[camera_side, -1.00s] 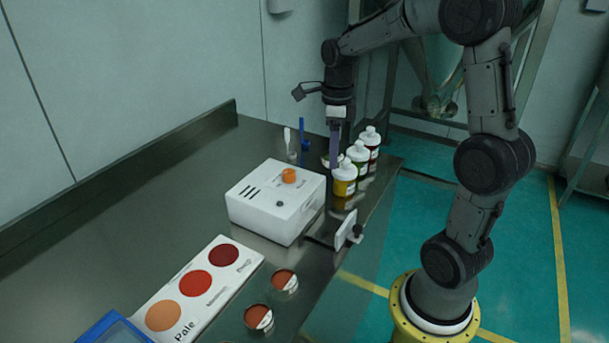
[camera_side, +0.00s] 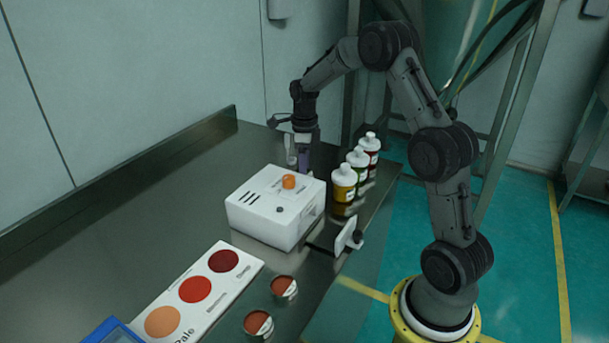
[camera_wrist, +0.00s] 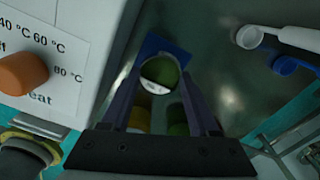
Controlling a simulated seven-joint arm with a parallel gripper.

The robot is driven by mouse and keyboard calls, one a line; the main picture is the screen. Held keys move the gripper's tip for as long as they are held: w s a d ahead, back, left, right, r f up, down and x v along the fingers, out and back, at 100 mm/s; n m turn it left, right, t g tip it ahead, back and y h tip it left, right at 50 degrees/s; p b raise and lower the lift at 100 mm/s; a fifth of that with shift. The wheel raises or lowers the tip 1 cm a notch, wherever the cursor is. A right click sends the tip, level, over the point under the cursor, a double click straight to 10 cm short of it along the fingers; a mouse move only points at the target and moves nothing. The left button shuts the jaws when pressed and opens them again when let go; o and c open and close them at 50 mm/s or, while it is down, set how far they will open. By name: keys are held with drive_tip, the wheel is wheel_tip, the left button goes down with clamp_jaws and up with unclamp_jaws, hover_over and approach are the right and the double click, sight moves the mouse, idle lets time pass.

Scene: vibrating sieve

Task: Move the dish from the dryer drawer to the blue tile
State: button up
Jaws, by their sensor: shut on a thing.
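My gripper (camera_wrist: 160,78) is shut on a small round dish (camera_wrist: 162,72) with dark green contents and a white label, held between its fingertips in the wrist view. The blue tile (camera_wrist: 150,44) shows just behind and around the dish's far edge; I cannot tell whether the dish touches it. In the side view my gripper (camera_side: 304,162) is behind the white dryer (camera_side: 270,210), and its fingertips, the dish and the tile are hidden or too small to make out. The dryer drawer (camera_side: 346,236) stands pulled out at the dryer's right side.
Yellow, green and red bottles (camera_side: 357,165) stand right of my gripper. A white spatula (camera_wrist: 255,36) and a blue one (camera_wrist: 288,66) are close by. The dryer's orange knob (camera_side: 289,181) is near. Two reddish dishes (camera_side: 283,287) and a colour card (camera_side: 205,285) lie in front.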

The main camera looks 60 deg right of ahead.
drive_tip(key=shift+f, duration=1)
drive_tip(key=shift+f, duration=0.15)
drive_tip(key=o, duration=1.3)
drive_tip(key=shift+o, duration=0.2)
wheel_tip(320, 180, up, 12)
drive_tip(key=s+a+r+n+t, duration=0.1)
drive_tip(key=s+a+r+n, duration=0.2)
drive_tip(key=a+r+n, duration=0.25)
drive_tip(key=s+a+r+n+t, duration=0.2)
drive_tip(key=s+a+r+n, duration=0.1)
drive_tip(key=s+a+n, duration=0.5)
drive_tip(key=s+a+f+n+t, duration=0.1)
drive_tip(key=s+a+n, duration=0.3)
drive_tip(key=s+n, duration=0.3)
drive_tip(key=s+a+f+n+t, duration=0.1)
drive_tip(key=s+a+f+n, duration=0.1)
drive_tip(key=s+a+n, duration=0.2)
drive_tip(key=s+n, duration=0.3)
drive_tip(key=n, duration=0.4)
drive_tip(key=shift+t, duration=0.3)
drive_tip(key=shift+f, duration=0.1)
